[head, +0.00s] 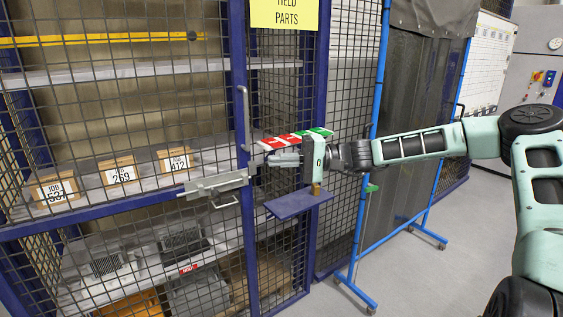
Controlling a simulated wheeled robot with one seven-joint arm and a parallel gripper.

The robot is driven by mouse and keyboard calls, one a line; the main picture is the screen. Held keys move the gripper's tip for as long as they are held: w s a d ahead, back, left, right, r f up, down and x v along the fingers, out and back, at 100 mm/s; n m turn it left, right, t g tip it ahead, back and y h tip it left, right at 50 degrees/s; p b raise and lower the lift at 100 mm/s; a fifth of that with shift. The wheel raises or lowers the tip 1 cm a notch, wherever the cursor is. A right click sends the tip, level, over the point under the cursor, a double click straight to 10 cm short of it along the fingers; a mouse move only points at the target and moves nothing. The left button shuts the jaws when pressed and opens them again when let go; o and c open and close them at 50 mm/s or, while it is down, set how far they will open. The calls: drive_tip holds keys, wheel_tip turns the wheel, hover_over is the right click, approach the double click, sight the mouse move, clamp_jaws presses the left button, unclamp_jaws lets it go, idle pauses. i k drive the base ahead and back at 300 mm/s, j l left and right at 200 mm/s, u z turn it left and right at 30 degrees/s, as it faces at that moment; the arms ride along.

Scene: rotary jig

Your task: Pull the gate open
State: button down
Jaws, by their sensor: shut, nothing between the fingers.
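The gate is a blue-framed panel of dark wire mesh (238,60) on the left in the head view. Its frame stands in line with the cage beside it, and it looks closed. A grey upright pull handle (244,118) is on its right edge. A grey slide bolt (213,185) with a small lever sits lower on that edge; whether it is engaged I cannot tell. My gripper (270,158) is shut and empty, pointing left.
Behind the mesh, a shelf holds labelled boxes (122,170), with grey bins below. A small blue ledge (298,203) projects beneath my gripper. A red, white and green strip (295,140) is behind it. A blue-framed screen on wheels (370,150) stands right of the cage. Grey floor (430,275) is open in front.

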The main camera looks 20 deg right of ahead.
sight(16, 300)
drive_tip(key=l, duration=0.3)
drive_tip(key=i+j+z, duration=0.1)
drive_tip(key=i+j, duration=0.15)
drive_tip(key=i, duration=0.2)
drive_tip(key=i+j+z, duration=0.15)
drive_tip(key=i+j, duration=0.15)
drive_tip(key=i, duration=0.15)
